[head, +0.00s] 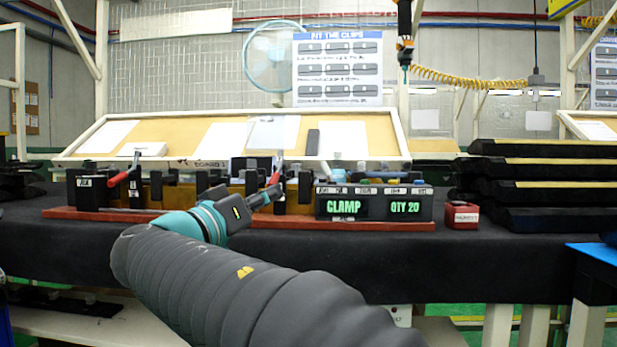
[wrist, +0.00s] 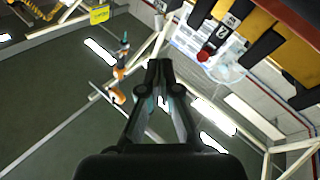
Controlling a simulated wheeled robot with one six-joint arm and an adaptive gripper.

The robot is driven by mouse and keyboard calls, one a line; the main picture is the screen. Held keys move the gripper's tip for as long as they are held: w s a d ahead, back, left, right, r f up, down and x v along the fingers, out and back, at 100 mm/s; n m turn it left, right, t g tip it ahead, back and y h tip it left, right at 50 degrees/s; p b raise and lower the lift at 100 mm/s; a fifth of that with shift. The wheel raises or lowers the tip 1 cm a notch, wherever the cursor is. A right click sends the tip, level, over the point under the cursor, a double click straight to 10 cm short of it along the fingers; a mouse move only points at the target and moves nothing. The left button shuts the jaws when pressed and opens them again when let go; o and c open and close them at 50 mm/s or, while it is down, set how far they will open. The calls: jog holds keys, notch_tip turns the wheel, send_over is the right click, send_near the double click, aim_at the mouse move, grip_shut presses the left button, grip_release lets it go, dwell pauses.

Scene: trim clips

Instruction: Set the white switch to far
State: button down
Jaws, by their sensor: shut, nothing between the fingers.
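A black control box (head: 350,208) with green "CLAMP" and "QTY 20" displays stands at the right end of the red-brown board. Several small coloured switches line its top edge above white labels. A pale one (head: 338,181) near the left may be the white switch; its setting is too small to tell. My gripper (wrist: 160,68) is shut and empty in the wrist view, its fingertips together. In the head view my wrist is left of the control box, apart from it; the fingers are hard to make out there. The wrist view does not clearly show the switch.
Toggle clamps with red handles (head: 118,179) stand on the red-brown board (head: 75,213), one close to my wrist. A small red box (head: 462,215) sits right of the control box. Dark trim strips (head: 550,193) are stacked farther right. A sloped board with papers (head: 220,140) rises behind.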

aim_at(326, 171)
jog(key=p+x, duration=0.1)
jog(key=x, duration=1.3)
jog(key=shift+p, duration=0.3)
